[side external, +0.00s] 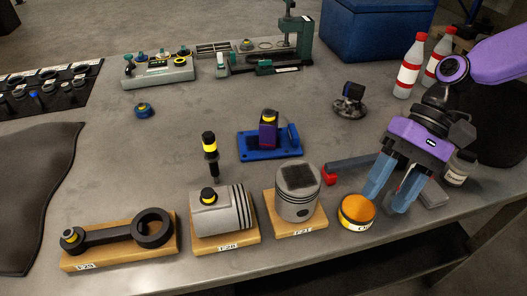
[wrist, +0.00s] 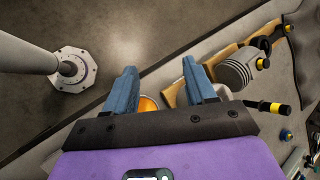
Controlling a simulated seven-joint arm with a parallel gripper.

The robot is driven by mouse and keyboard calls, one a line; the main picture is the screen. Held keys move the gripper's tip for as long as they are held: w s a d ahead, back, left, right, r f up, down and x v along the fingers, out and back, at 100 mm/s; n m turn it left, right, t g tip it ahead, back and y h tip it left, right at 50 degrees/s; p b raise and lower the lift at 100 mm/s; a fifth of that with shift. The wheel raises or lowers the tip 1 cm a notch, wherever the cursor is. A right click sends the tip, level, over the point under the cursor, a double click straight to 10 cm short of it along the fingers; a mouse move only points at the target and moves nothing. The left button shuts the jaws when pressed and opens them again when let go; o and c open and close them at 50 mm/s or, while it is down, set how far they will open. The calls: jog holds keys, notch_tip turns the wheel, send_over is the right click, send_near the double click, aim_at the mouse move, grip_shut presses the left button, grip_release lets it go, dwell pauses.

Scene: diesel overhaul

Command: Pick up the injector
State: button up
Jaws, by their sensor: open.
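The orange-topped tin (side external: 357,212) is beside my left finger. A red-ended bar (side external: 345,169) lies behind my gripper. Bottles (side external: 409,68) stand at the back right.

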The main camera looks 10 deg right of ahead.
jog(key=w+a+m+y, duration=0.1)
jog(key=w+a+m, duration=0.2)
jog(key=w, duration=0.1)
jog(key=w+a+m+t+y, duration=0.1)
jog(key=w+a+m+y, duration=0.1)
jog(key=w+a+m, duration=0.1)
jog(key=w+a+m+t+y, duration=0.1)
jog(key=w+a+m, duration=0.1)
jog(key=w, duration=0.3)
jog(key=shift+w+a+m, duration=0.1)
jog(key=shift+a+m, duration=0.3)
jog(key=shift+m, duration=0.1)
jog(key=w+a+m+t+y, duration=0.2)
jog(key=w+m+t+y, duration=0.15)
jog(key=w+m, duration=0.5)
jog(key=n, duration=0.1)
send_near(210, 148)
jog(key=w+x, duration=0.1)
jog(key=x, duration=0.4)
jog(key=shift+t+h, duration=0.25)
jog(key=shift+h, duration=0.2)
jog(key=x, duration=0.4)
jog(key=shift+a+f, duration=0.1)
jog(key=shift+f, duration=0.3)
jog(key=shift+a+f, duration=0.2)
jog(key=shift+a, duration=0.3)
grip_shut()
